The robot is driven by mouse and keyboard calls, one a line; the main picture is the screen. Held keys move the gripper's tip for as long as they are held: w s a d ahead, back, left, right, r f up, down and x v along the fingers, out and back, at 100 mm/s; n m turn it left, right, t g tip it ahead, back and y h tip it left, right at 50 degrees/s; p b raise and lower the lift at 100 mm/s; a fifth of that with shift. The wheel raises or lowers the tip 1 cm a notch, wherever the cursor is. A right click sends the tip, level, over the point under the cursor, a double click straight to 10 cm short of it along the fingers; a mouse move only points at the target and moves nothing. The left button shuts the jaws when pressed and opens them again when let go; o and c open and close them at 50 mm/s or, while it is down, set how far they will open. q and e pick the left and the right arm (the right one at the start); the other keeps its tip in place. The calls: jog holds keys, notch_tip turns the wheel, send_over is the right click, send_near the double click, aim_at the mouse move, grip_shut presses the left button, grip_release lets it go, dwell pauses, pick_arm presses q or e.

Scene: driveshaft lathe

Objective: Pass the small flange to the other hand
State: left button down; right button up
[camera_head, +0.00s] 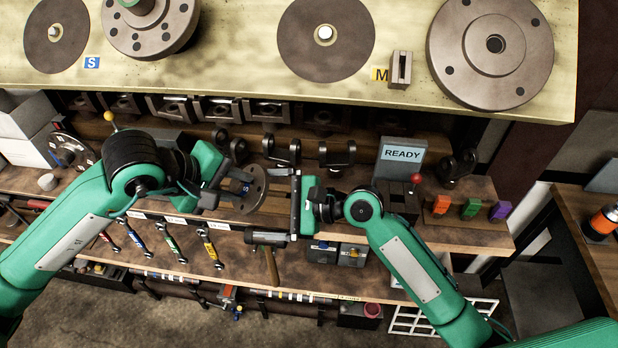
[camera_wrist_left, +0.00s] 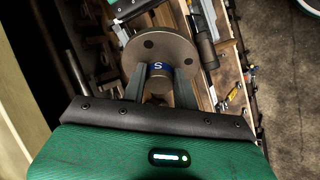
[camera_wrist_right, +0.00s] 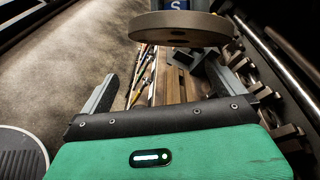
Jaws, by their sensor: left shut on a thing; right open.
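The small flange (camera_head: 257,184) is a grey-brown disc with bolt holes and a narrow hub with a blue S label. My left gripper (camera_head: 236,186) is shut on its hub and holds it above the lower bench; the left wrist view shows the fingers on either side of the hub, and the disc (camera_wrist_left: 160,46) beyond them. My right gripper (camera_head: 297,203) is open and empty, just to the right of the flange and apart from it. In the right wrist view the disc (camera_wrist_right: 180,28) is ahead of the open right fingers (camera_wrist_right: 168,88).
The upper table (camera_head: 235,65) carries a round dark pad by an S label (camera_head: 91,62), another by an M label (camera_head: 379,74), and larger flanges (camera_head: 495,46). Coloured blocks (camera_head: 471,207) stand at right.

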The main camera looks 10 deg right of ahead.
aim_at(252, 186)
pick_arm(q)
jog(key=shift+r, duration=0.1)
pick_arm(e)
jog(key=s+d+r+m+h, duration=0.1)
jog(key=s+d+r+m, duration=0.2)
jog(key=d+r, duration=0.55)
jog(key=shift+g+h, duration=0.3)
jog(key=x, duration=0.8)
jog(key=r+x, duration=0.1)
jog(key=x, duration=0.3)
jog(key=shift+s+a+f, duration=0.15)
jog(key=shift+s+a, duration=0.05)
jog(key=shift+a, duration=0.25)
jog(key=c, duration=0.9)
pick_arm(q)
jog(key=c, duration=1.4)
grip_release()
jog(key=shift+c, duration=0.2)
pick_arm(e)
jog(key=shift+c, duration=1.4)
pick_arm(q)
jog(key=o, duration=0.4)
jog(key=shift+o, duration=0.2)
jog(key=shift+a, duration=0.1)
